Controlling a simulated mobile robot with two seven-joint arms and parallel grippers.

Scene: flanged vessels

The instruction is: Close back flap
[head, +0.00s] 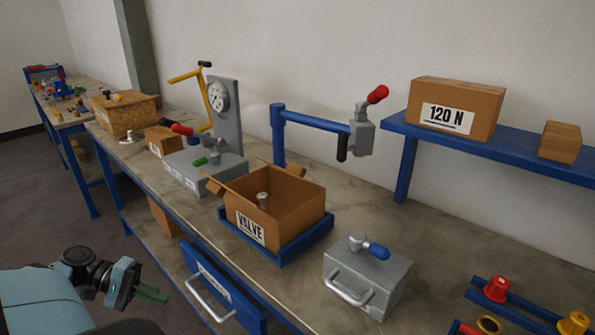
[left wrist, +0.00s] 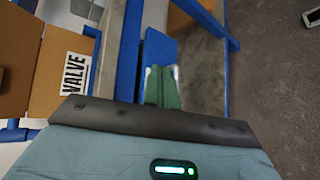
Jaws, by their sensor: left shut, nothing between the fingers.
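The open cardboard box (head: 283,223) marked VALVE sits in a blue tray (head: 290,253) on the bench in the head view. A grey metal part (head: 262,200) stands inside it. One flap (head: 215,187) sticks out at the left corner, and another thin flap (head: 268,163) angles up at the back left. I cannot tell clearly how the other flaps lie. My left gripper (head: 152,294) has green fingers, shut and empty, low in front of the bench and well away from the box. The gripper fingers (left wrist: 162,87) and the box (left wrist: 25,65) also show in the left wrist view.
A gauge stand (head: 222,115) is left of the box. A blue post with a swing arm (head: 310,120) rises behind it. A grey block with a blue-handled valve (head: 368,275) stands at right. A drawer with a handle (head: 210,297) juts from the bench front.

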